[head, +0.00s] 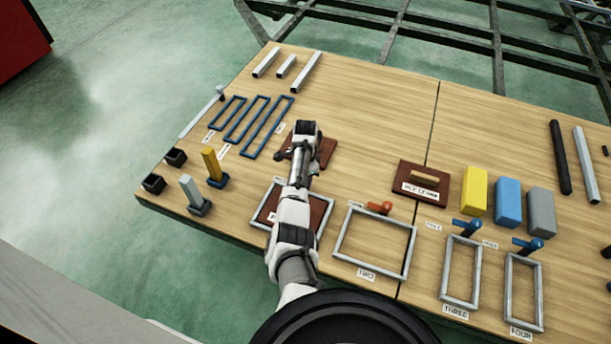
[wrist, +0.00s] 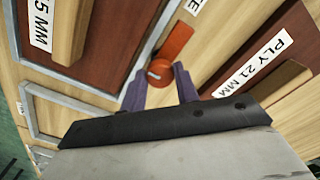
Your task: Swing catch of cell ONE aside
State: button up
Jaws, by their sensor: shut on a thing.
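My gripper (wrist: 158,82) is shut on the catch. Beside it is the grey frame of cell ONE (wrist: 70,95), holding a dark red board (wrist: 103,40) with a wooden handle and a label ending "5 MM".
A board labelled PLY 21 MM (wrist: 235,60) lies close on the other side of the catch. Cell TWO (head: 340,232) with a red catch (head: 380,207) is to the right. Blue frames (head: 245,120) and upright posts (head: 190,190) stand left.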

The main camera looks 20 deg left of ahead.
jog(key=shift+w+d+r, duration=0.1)
jog(key=o, duration=1)
jog(key=shift+c, duration=0.2)
notch_tip(320, 180, up, 14)
